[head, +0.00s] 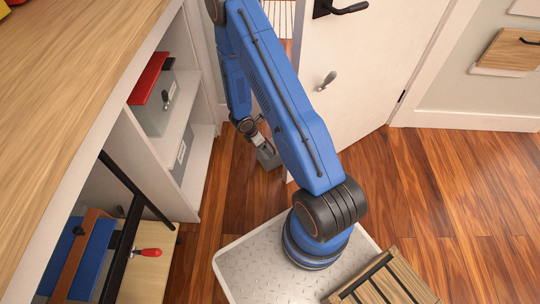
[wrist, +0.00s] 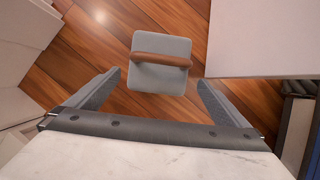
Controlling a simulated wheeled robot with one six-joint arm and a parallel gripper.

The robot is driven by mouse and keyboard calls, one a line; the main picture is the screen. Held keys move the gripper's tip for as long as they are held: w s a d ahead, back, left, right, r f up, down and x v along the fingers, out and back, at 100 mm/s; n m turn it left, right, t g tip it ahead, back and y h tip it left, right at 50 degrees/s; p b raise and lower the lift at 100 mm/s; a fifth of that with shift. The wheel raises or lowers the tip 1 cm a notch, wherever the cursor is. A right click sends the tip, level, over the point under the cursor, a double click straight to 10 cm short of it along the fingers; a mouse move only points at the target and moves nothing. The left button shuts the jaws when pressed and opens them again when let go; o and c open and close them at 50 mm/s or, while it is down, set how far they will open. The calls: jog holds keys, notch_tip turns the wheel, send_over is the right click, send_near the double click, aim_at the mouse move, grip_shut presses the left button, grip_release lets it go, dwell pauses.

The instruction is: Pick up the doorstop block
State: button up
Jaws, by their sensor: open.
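The doorstop block (wrist: 160,78) is a grey, roughly square block with a brown bar handle across its top, on the wood floor in the wrist view. My gripper (wrist: 160,77) is open, with one grey finger to the lower left of the block and one to the lower right. Nothing is between the fingers but floor and the near part of the block in the picture; I cannot tell the height gap. In the head view my gripper end (head: 266,155) is low by the door's edge, where gripper and block are hard to tell apart.
The white open door (head: 360,80) stands right of my gripper; its edge is close to the block in the wrist view (wrist: 262,40). White shelves (head: 185,140) with boxes stand to the left. A wooden crate (head: 405,280) is at lower right. Floor (head: 235,190) is clear in front.

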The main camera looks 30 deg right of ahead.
aim_at(270, 148)
jog(key=x, duration=0.2)
jog(key=shift+d+f, duration=0.2)
jog(key=shift+f, duration=0.15)
jog(key=shift+d+x, duration=0.25)
jog(key=shift+x, duration=1.1)
jog(key=shift+d+x, duration=0.2)
jog(key=shift+x, duration=1.15)
jog(key=shift+w+r, duration=0.1)
jog(key=shift+r, duration=0.15)
jog(key=c, duration=1.8)
